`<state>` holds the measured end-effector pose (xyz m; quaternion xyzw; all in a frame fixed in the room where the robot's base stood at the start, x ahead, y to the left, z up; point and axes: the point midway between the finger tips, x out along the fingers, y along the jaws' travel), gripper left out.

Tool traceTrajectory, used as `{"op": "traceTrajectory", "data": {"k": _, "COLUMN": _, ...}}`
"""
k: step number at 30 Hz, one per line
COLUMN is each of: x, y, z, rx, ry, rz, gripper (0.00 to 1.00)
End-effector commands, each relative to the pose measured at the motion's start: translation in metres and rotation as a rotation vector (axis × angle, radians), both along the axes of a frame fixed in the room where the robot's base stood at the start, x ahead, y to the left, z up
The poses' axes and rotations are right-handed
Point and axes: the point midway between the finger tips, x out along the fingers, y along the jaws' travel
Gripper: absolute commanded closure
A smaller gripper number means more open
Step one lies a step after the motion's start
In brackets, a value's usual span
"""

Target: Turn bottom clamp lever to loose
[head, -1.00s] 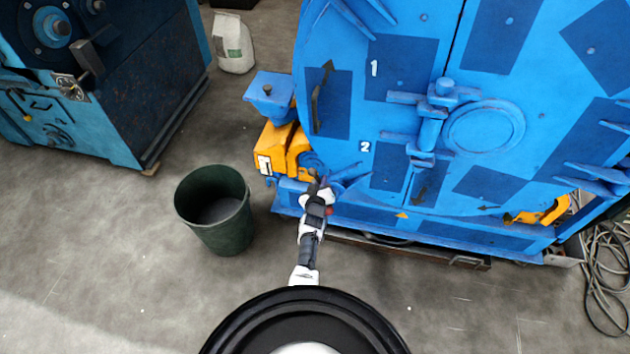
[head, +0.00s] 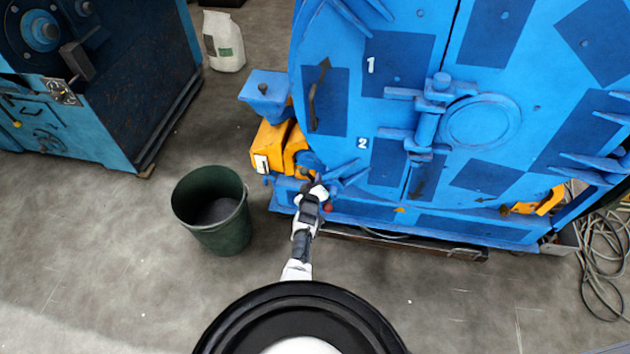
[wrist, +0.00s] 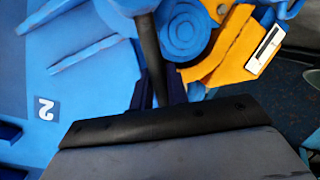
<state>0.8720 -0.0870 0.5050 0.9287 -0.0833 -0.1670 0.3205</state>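The bottom clamp lever is a dark round rod (wrist: 148,50) coming from a blue clamp part (wrist: 182,28) in the wrist view. In the head view, my arm largely hides it at the lower left of the big blue drum machine (head: 345,150). My gripper (head: 316,192) is at this lower left edge, below the "2" label (head: 362,143). In the wrist view, my gripper's two dark fingers (wrist: 157,90) stand apart, one on each side of the rod. The rod's end is hidden behind the gripper body. I cannot tell whether the fingers touch it.
A yellow block (head: 270,145) with a white label sits left of the clamp; it shows in the wrist view (wrist: 232,48). A dark green bin (head: 212,212) stands on the floor to the left. Cables (head: 602,265) lie at the right. The floor between bin and machine is clear.

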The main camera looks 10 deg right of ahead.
Motion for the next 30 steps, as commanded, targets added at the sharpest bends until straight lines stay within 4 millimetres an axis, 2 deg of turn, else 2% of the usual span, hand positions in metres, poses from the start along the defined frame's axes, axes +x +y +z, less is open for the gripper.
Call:
{"op": "traceTrajectory", "data": {"k": 1, "x": 0.000, "y": 0.000, "z": 0.001, "rx": 0.000, "ry": -0.001, "rz": 0.000, "gripper": 0.77}}
{"op": "traceTrajectory", "data": {"k": 4, "x": 0.000, "y": 0.000, "z": 0.001, "rx": 0.000, "ry": -0.001, "rz": 0.000, "gripper": 0.64}}
{"op": "traceTrajectory", "data": {"k": 16, "x": -0.006, "y": 0.002, "z": 0.002, "rx": 0.001, "ry": 0.002, "rz": 0.001, "gripper": 0.64}}
{"op": "traceTrajectory", "data": {"k": 20, "x": -0.021, "y": 0.007, "z": 0.009, "rx": 0.000, "ry": 0.003, "rz": 0.003, "gripper": 0.64}}
{"op": "traceTrajectory", "data": {"k": 30, "x": -0.076, "y": 0.023, "z": 0.028, "rx": -0.001, "ry": 0.003, "rz": 0.005, "gripper": 0.64}}
